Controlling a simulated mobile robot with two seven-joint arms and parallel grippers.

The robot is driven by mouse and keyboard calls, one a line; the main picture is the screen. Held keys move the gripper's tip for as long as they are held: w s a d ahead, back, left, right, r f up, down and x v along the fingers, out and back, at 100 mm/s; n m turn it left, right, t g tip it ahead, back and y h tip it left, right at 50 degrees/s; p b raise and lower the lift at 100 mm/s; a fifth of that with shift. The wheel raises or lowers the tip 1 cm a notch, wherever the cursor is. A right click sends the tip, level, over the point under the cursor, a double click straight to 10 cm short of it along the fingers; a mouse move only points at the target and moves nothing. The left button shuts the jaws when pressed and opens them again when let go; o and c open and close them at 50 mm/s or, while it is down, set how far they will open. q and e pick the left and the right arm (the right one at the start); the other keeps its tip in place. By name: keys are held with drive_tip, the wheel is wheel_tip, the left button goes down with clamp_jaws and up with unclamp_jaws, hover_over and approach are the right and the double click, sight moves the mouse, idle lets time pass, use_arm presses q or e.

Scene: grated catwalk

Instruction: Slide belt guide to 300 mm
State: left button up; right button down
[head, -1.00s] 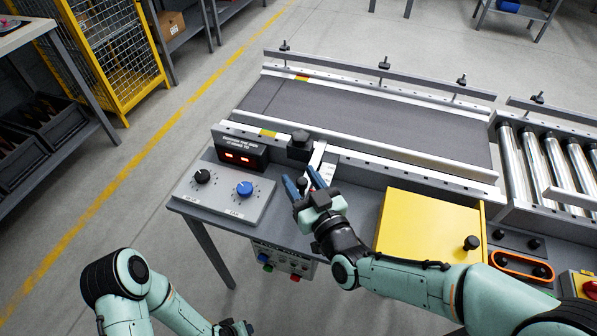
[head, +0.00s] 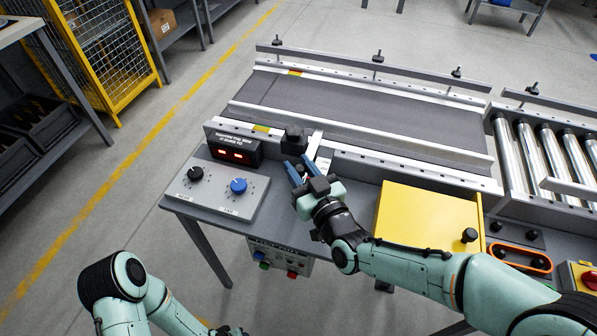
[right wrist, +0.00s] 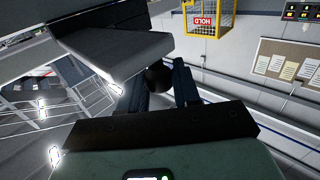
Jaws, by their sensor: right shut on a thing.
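The near belt guide (head: 360,132) is a long pale rail along the near side of the grey conveyor belt (head: 350,100). A black block (head: 294,141) sits at its left part, with a pale arm (head: 313,146) beside it. My right gripper (head: 302,167) is at the conveyor's near edge just below the block. In the right wrist view its fingers close on a dark round knob (right wrist: 157,78); the head view mostly hides this knob. A display (head: 235,148) shows red digits too small to read. My left gripper (head: 228,331) is barely in view at the bottom edge.
A panel with black and blue dials (head: 238,186) is left of my right gripper. A yellow box (head: 430,217) stands to its right, close to my forearm. The belt is bare.

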drive_tip(key=c, duration=0.9)
unclamp_jaws()
drive_tip(key=shift+c, duration=0.2)
use_arm(q)
drive_tip(key=s+a+f+g+b, duration=0.1)
drive_tip(key=s+f+g+b, duration=0.2)
drive_tip(key=s, duration=0.6)
wheel_tip(320, 180, down, 3)
drive_tip(key=shift+s+f+n+b, duration=0.1)
drive_tip(key=shift+s+n+b, duration=0.15)
drive_tip(key=shift+b, duration=0.7)
use_arm(e)
drive_tip(key=v, duration=1.3)
drive_tip(key=shift+s, duration=0.2)
use_arm(q)
drive_tip(key=shift+a+g, duration=0.15)
drive_tip(key=shift+g, duration=0.15)
